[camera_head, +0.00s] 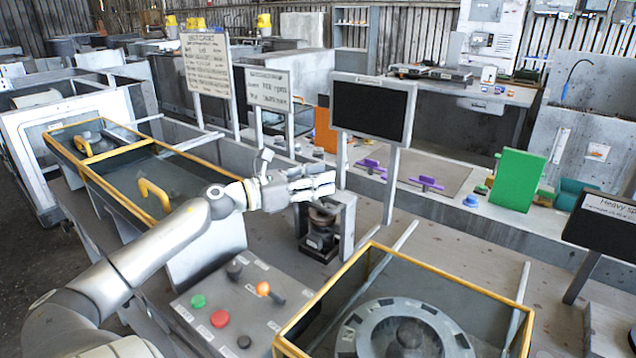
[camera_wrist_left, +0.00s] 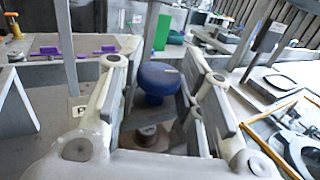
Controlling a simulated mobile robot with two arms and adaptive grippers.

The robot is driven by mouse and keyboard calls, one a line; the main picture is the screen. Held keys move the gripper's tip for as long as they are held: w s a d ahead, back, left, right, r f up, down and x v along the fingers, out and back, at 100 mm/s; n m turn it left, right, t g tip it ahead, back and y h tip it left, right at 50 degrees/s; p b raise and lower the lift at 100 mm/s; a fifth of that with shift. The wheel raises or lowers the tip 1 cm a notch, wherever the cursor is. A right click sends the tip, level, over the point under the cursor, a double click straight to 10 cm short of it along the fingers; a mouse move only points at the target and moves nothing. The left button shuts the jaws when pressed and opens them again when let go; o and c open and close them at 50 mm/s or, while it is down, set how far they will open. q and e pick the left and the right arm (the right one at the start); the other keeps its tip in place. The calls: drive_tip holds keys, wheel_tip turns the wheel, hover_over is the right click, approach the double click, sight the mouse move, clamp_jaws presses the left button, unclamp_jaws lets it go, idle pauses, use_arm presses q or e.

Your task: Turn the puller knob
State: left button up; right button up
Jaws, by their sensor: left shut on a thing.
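My left gripper (camera_head: 314,186) reaches in from the left and sits over the top of the puller, a small dark device (camera_head: 320,238) with a brownish round part beside a grey upright frame (camera_head: 347,222). In the left wrist view a round blue knob (camera_wrist_left: 158,78) stands between the two fingers of my left gripper (camera_wrist_left: 165,88), and the gripper is shut on it. In the head view the fingers hide the knob. A brown disc (camera_wrist_left: 150,138) shows below the knob in the wrist view. My right gripper is in neither view.
A control panel (camera_head: 243,300) with red, green and orange controls lies in front. A yellow-edged box (camera_head: 375,258) holding a round grey housing (camera_head: 405,330) stands at the right. A black screen (camera_head: 372,108) on posts rises close behind my gripper. Purple handles (camera_head: 427,183) lie farther back.

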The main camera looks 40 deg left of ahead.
use_arm(q)
drive_tip(key=o, duration=1)
drive_tip(key=shift+o, duration=0.2)
wheel_tip(320, 180, up, 10)
drive_tip(key=shift+r, duration=0.1)
